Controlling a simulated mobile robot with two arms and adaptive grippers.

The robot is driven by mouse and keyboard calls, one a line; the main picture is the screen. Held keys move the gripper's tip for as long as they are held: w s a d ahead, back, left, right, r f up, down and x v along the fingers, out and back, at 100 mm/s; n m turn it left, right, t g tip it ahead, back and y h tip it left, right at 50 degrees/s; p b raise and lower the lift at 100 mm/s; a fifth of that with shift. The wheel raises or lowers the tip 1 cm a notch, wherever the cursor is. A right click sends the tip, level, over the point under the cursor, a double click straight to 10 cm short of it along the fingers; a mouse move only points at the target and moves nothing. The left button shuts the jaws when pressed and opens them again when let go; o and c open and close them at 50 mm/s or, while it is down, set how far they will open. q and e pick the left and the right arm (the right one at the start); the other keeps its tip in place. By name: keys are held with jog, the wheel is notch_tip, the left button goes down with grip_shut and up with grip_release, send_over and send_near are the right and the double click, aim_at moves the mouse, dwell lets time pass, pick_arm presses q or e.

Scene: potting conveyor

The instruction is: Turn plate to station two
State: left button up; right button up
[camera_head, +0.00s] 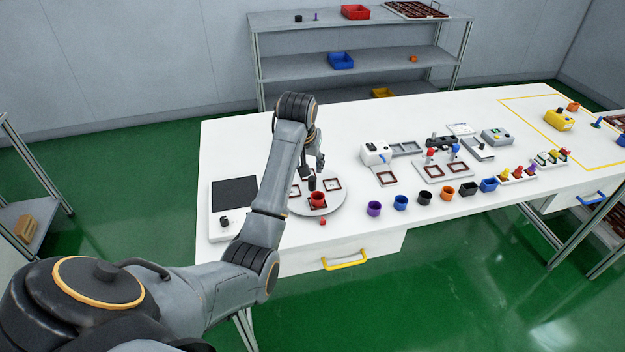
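The round grey plate (338,205) lies on the white table towards the front left. It bears white squares with dark red frames, one at the left partly behind my arm and one at the right (332,184). A red pot (318,200) stands at its front. A dark upright post (312,183) shows near its middle. My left gripper (314,166) is above the back part of the plate, pointing down. Its fingers are too small and dark to show clearly whether they are open or shut. My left arm hides the plate's left side. My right gripper is out of view.
A small red block (323,222) lies in front of the plate. A dark square pad unit (234,193) is at the left. Purple (374,208), blue, black and orange pots line the front edge at the right. A white device (375,153) stands behind them.

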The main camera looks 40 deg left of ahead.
aim_at(312, 178)
pick_arm(q)
jog(key=x, duration=0.8)
jog(key=w+p+x, duration=0.1)
jog(key=x, duration=0.4)
jog(key=shift+a+r, duration=0.2)
jog(key=shift+s, duration=0.1)
grip_shut()
